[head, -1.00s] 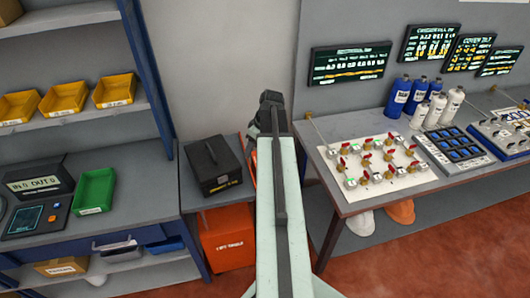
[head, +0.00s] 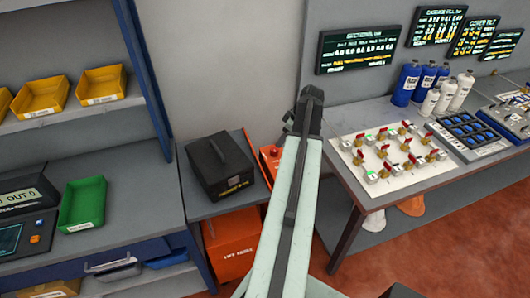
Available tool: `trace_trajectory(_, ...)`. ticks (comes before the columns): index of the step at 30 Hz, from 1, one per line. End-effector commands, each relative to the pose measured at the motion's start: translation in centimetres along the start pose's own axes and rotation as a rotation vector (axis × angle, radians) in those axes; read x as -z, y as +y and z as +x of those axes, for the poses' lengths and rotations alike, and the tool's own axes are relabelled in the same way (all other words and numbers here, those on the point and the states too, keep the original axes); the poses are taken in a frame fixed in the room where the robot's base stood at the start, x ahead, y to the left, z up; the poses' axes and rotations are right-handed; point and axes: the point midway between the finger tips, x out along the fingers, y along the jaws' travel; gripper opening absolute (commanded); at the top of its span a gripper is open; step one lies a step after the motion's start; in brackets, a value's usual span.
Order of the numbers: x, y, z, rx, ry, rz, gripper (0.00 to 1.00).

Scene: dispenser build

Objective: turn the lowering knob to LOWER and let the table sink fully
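A small grey-topped table (head: 196,206) stands left of centre, with an orange cabinet (head: 233,245) below it; its white lettering is too small to read surely. An orange-red box (head: 270,157) with a small round red part on it shows just left of my arm, partly hidden by it. I cannot make out a knob or a LOWER mark. My gripper (head: 308,100) is at the far end of my arm, in front of the wall and up and right of the orange-red box in the picture. Its fingers are too dark to tell open from shut.
A black case (head: 219,168) with a handle sits on the small table. A shelf unit with a green bin (head: 82,204) and yellow bins (head: 102,85) is at left. At right, a bench holds a white valve board (head: 397,184) and several bottles. Red floor is bare in front.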

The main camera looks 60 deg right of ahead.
Motion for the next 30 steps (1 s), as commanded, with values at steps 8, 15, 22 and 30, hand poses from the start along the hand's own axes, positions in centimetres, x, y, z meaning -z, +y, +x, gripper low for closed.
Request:
trace_trajectory(8,0.6,-0.3,1.3,0.005,0.000,-0.012,0.54)
trace_trajectory(15,0.8,-0.6,5.3,0.008,0.000,-0.020,0.54)
trace_trajectory(22,1.1,-0.7,8.7,0.009,0.000,-0.021,0.54)
trace_trajectory(30,1.3,-0.8,8.6,0.009,0.000,-0.021,0.54)
